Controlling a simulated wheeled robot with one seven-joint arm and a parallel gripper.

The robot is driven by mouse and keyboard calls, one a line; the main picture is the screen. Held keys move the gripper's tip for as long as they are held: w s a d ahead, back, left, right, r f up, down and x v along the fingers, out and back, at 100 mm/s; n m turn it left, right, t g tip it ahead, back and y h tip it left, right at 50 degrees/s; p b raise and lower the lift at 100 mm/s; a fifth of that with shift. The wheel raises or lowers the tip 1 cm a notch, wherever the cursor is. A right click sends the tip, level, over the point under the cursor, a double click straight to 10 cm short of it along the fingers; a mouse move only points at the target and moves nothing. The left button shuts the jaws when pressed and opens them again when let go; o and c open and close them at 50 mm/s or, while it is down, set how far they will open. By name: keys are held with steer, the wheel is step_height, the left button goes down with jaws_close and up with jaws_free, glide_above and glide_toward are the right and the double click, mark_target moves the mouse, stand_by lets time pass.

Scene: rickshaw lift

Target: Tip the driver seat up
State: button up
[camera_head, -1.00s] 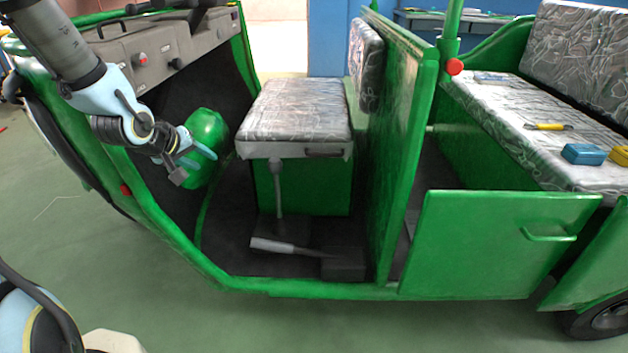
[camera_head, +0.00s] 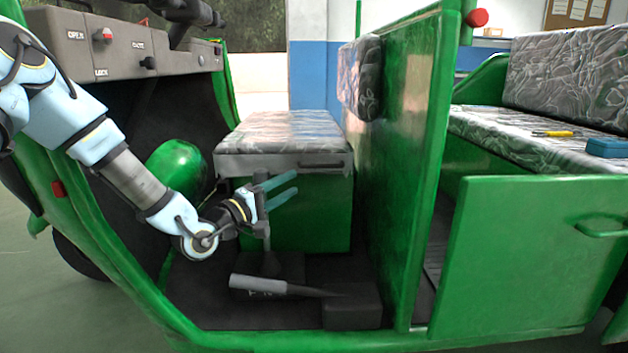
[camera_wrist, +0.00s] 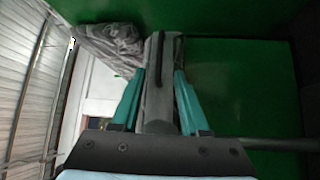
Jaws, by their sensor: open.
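The driver seat (camera_head: 275,135) lies flat on its green box (camera_head: 325,210), with a grey patterned cushion. A dark handle (camera_head: 322,166) runs along its grey front edge. My gripper (camera_head: 296,183) is open in front of the seat, a little below the edge, its teal fingers pointing right towards the handle side. In the wrist view, the grey seat edge (camera_wrist: 153,60) with its dark handle (camera_wrist: 158,62) shows beyond and between the open fingers (camera_wrist: 160,74). Whether they touch the edge cannot be told. My gripper hides part of the upright lever below the seat.
A green partition (camera_head: 400,170) stands right of the seat. A grey-handled lever (camera_head: 260,287) and a dark block (camera_head: 352,307) are on the cab floor. A green rounded tank (camera_head: 177,168) is left of the seat. The dashboard (camera_head: 130,45) is at upper left.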

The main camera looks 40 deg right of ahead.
mark_target(320, 167)
steer(key=d, duration=0.3)
steer(key=d+r+b, duration=0.1)
steer(key=d, duration=0.2)
steer(key=w+d+b, duration=0.1)
steer(key=d, duration=0.3)
steer(key=shift+r, duration=0.2)
jaws_close()
stand_by(1.1)
